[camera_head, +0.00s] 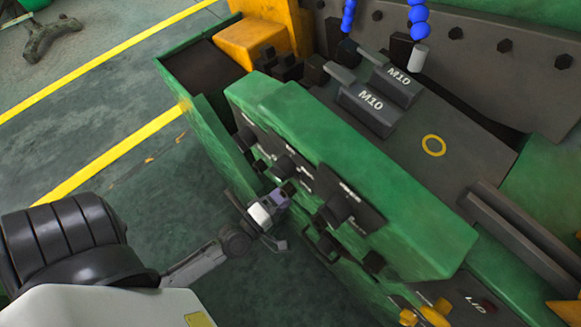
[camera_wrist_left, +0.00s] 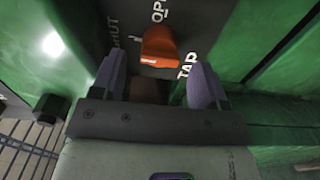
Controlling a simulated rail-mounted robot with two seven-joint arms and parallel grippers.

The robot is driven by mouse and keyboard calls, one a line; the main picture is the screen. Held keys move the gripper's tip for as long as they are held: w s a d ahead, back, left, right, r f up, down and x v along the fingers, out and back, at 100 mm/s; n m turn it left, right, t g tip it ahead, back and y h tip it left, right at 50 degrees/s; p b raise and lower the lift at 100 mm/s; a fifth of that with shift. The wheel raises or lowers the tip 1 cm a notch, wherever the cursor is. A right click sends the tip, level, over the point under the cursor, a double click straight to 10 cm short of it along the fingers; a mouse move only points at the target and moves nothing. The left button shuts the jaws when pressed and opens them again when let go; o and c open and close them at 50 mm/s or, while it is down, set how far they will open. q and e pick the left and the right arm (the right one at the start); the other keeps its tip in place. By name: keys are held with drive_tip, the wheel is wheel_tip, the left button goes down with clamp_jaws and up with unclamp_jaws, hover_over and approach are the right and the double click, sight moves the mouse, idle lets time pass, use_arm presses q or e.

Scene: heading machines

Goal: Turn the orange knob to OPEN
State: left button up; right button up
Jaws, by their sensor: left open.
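The orange knob (camera_wrist_left: 158,45) sits on a dark plate with white lettering in the left wrist view. OPEN is printed above it, SHUT to its left, and TAP to its lower right. I cannot tell exactly which word the knob points at. My left gripper (camera_wrist_left: 158,82) is open, with its two purple fingers spread to either side just short of the knob and nothing between them. In the head view, my left gripper (camera_head: 270,205) is at the front face of the green machine and the orange knob cannot be made out there. My right gripper is not in view.
The green machine housing (camera_head: 350,170) carries several black knobs on its front face close to my gripper, including one (camera_head: 337,208) to its right. Yellow knobs (camera_head: 435,312) show lower right. Two grey M10 blocks (camera_head: 368,108) lie on top.

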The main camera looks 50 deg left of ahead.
use_arm(q)
drive_tip(key=shift+w, duration=1.5)
drive_tip(key=c, duration=0.9)
drive_tip(key=shift+r+m+p, duration=0.2)
drive_tip(key=shift+m+p, duration=0.7)
drive_tip(key=shift+p, duration=0.25)
drive_tip(key=m+p, duration=1)
drive_tip(key=m, duration=0.1)
drive_tip(key=shift+m, duration=0.3)
drive_tip(key=m+p, duration=0.1)
drive_tip(key=m, duration=0.1)
drive_tip(key=shift+f+m+p, duration=0.1)
drive_tip(key=shift+m+p, duration=0.25)
drive_tip(key=shift+m, duration=0.05)
drive_tip(key=shift+m+p, duration=0.3)
drive_tip(key=shift+m, duration=0.3)
drive_tip(key=shift+f, duration=0.1)
